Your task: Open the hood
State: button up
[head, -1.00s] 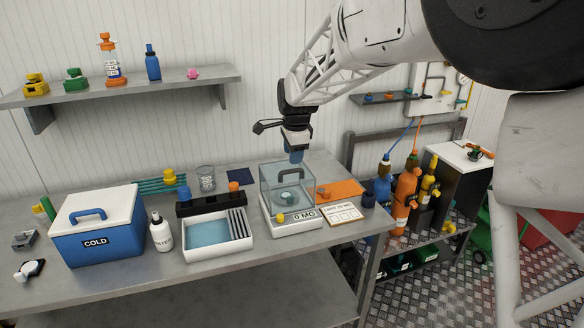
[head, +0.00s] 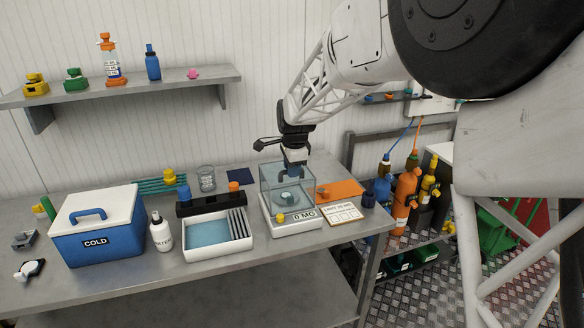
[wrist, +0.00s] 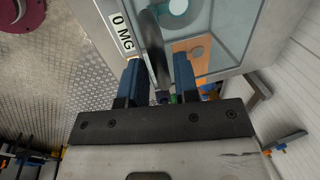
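A clear, box-shaped hood (head: 272,188) stands on the white balance (head: 273,226), whose display reads 0 MG. Its top looks closed. A round pale piece (head: 290,197) sits inside under the glass. My gripper (head: 295,168) points down at the hood's top. In the wrist view, my two blue fingers (wrist: 156,72) are spread apart. A dark grey bar (wrist: 154,40), apparently the hood's handle, lies between them, with small gaps on both sides. The 0 MG display (wrist: 122,25) also shows there. Whether the fingertips touch the bar is hard to tell.
A white tray (head: 217,247) and black rack (head: 211,206) stand left of the balance, with a blue cold box (head: 97,240) farther left. A shelf (head: 150,86) hangs on the wall.

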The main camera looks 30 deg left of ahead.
grip_shut()
jog(key=shift+w+a+r, duration=0.15)
jog(key=shift+w+a+r+g+h, duration=0.5)
jog(key=shift+w+a+r, duration=0.05)
jog(key=shift+w+a, duration=0.1)
jog(key=shift+g+h, duration=0.9)
jog(key=shift+w+a+r, duration=0.5)
jog(key=shift+w+a, duration=0.25)
jog(key=shift+w+a+r, duration=0.5)
jog(key=shift+w+a, duration=0.25)
jog(key=shift+w+a+r, duration=0.3)
jog(key=shift+w+a, duration=0.55)
jog(key=shift+a, duration=0.05)
jog(key=w+a+f, duration=0.3)
jog(key=w+a, duration=0.8)
jog(key=shift+w+a+f+h, duration=0.3)
jog(key=shift+w+f, duration=0.05)
jog(key=shift+o, duration=1.2)
grip_release()
